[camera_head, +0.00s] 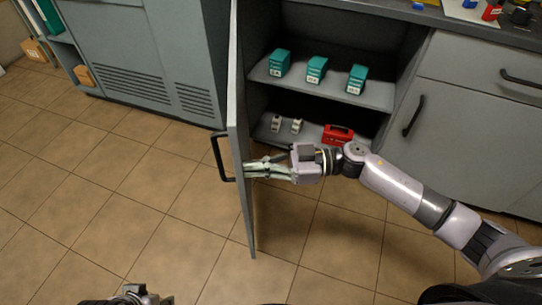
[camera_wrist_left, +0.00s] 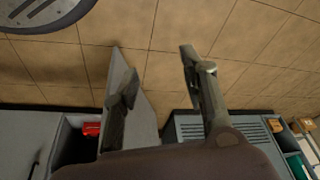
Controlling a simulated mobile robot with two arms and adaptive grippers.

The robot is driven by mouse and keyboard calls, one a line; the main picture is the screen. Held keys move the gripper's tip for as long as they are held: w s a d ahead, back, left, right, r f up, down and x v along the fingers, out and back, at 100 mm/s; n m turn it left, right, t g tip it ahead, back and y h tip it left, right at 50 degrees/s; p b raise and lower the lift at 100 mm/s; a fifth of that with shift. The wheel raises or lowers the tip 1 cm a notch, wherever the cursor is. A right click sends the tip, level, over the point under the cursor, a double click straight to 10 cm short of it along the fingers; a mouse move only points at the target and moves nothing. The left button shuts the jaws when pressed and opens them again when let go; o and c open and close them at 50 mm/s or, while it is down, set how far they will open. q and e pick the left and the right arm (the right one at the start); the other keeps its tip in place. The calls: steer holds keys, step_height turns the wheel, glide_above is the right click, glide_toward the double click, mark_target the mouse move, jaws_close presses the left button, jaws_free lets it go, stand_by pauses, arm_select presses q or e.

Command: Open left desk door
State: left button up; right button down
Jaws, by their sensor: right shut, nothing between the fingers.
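The left desk door (camera_head: 238,112) stands swung wide open, seen nearly edge-on in the head view. Its black bar handle (camera_head: 219,160) is on the outer face, to the left. My right gripper (camera_head: 254,168) is shut and empty, with its fingertips at the inner face of the door; whether they touch it I cannot tell. My left gripper (camera_wrist_left: 160,80) is open and empty in its wrist view, its fingers spread. Part of it shows at the bottom left of the head view (camera_head: 130,296). The door panel also shows in the left wrist view (camera_wrist_left: 125,75), partly behind a finger.
The open compartment has a shelf (camera_head: 322,89) with teal boxes (camera_head: 316,69). Below are a red box (camera_head: 338,134) and two small pale items (camera_head: 286,124). A closed door with a black handle (camera_head: 413,116) is at right. A grey cabinet (camera_head: 150,50) stands left; tiled floor between is clear.

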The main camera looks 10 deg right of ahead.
arm_select(q)
step_height(320, 180, down, 20)
steer(key=s+g+p, duration=0.1)
steer(key=p, duration=0.5)
steer(key=shift+s+r, duration=0.2)
arm_select(e)
steer(key=w+a+m+t+h, duration=0.1)
steer(key=w+a+m+t, duration=0.1)
steer(key=a, duration=1)
steer(key=w+a+m+t+h, duration=0.1)
steer(key=w+a+t, duration=0.4)
steer(key=a, duration=0.8)
steer(key=shift+w+m+h, duration=0.4)
steer(key=shift+w+m, duration=0.1)
steer(key=shift+m, duration=0.4)
